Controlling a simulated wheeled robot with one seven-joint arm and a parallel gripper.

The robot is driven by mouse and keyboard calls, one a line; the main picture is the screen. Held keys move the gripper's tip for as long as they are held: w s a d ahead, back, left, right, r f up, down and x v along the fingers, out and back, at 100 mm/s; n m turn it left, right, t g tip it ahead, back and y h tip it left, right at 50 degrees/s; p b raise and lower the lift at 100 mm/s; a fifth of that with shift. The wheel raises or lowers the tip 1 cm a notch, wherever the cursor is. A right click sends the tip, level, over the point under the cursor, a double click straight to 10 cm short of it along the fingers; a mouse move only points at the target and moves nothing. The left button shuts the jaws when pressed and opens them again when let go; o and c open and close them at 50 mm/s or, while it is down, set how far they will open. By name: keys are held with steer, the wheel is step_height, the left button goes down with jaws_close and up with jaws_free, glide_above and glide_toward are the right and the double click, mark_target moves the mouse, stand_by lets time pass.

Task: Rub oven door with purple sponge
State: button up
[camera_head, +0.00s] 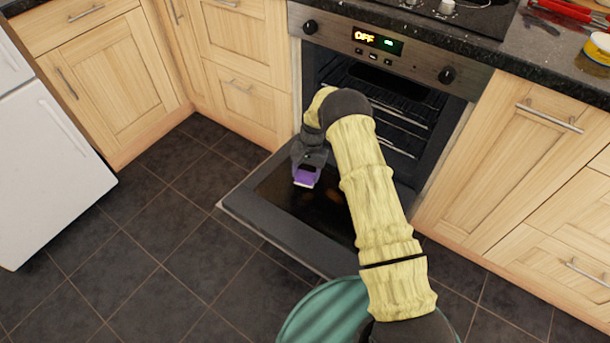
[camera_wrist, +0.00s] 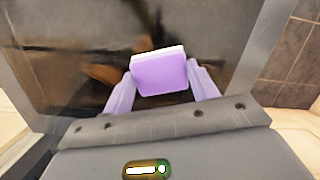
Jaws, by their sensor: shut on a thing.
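The oven door (camera_head: 245,208) is folded down open in front of the oven, its dark glass panel facing up. It also fills much of the wrist view (camera_wrist: 215,35). My gripper (camera_head: 306,172) is over the inner face of the door. It is shut on the purple sponge (camera_wrist: 160,72), which has a pale edge and sits between the two fingers. The sponge also shows in the head view (camera_head: 305,178), at or just above the glass. I cannot tell whether it touches. Brownish marks or reflections show on the glass. My arm hides part of the door and the oven opening.
Wooden cabinets (camera_head: 540,130) stand on both sides. A white appliance (camera_head: 50,160) is at the left. Dark floor tiles (camera_head: 130,240) are clear.

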mark_target(308, 174)
steer(key=shift+p+v, duration=0.3)
steer(key=shift+v, duration=0.55)
steer(key=shift+r, duration=0.1)
steer(key=shift+p+v, duration=0.85)
steer(key=shift+v, duration=0.6)
steer(key=shift+d, duration=0.1)
steer(key=s+d+r+n, duration=0.3)
steer(key=s+d+r, duration=0.7)
steer(key=s+d, duration=0.1)
steer(key=shift+s+d+r+h, duration=0.2)
steer(key=shift+s+d+h, duration=0.1)
steer(key=shift+d, duration=0.4)
